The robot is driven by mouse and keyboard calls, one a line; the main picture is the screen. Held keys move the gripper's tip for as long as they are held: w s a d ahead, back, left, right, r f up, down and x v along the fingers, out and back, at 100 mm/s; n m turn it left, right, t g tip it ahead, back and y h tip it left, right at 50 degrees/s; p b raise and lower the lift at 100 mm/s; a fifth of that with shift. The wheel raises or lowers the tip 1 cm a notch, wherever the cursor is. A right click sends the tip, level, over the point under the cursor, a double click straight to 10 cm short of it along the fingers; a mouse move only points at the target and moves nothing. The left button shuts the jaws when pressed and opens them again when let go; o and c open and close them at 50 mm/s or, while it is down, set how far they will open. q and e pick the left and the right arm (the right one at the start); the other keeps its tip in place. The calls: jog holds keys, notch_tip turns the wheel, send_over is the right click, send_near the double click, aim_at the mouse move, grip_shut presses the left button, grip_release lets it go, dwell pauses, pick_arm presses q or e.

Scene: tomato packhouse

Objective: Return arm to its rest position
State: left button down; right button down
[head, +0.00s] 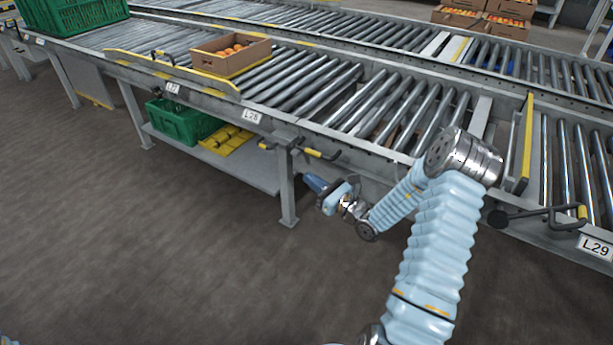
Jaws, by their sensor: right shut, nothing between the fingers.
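My right arm, in a pale blue sleeve, rises from the bottom of the head view, bends at the elbow over the conveyor's near edge and folds back to the left. My right gripper (313,184) is at its end, shut and empty. My left gripper is not in view.
A roller conveyor (376,157) runs across the view. A cardboard box (240,62) of tomatoes stands on it, with a green crate (60,22) at far left. Another green crate (178,125) and yellow trays (226,141) sit on the lower shelf. Floor at lower left is clear.

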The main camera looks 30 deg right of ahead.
dwell(0.4)
jog(key=s+a+f+n+g+y+p, duration=0.1)
jog(key=s+a+f+n+g+y, duration=0.2)
jog(key=a, duration=0.4)
jog(key=s+a+f+n+g+y, duration=0.25)
jog(key=a+n+g, duration=0.2)
jog(key=a, duration=0.35)
jog(key=s+a+f+n+g+y+p, duration=0.1)
jog(key=s+a+f+n+g+y, duration=0.15)
jog(key=s+a+f+g, duration=0.35)
jog(key=s+a+f+n+g+h+p, duration=0.1)
jog(key=s+a+f+n+g+h, duration=0.1)
jog(key=n, duration=0.8)
jog(key=s+a+f+n+g+h+p, duration=0.2)
jog(key=s+a+f+n+h, duration=0.2)
jog(key=s+n, duration=0.5)
jog(key=shift+a+n+h, duration=0.95)
jog(key=shift+n+h, duration=0.25)
jog(key=shift+s, duration=0.1)
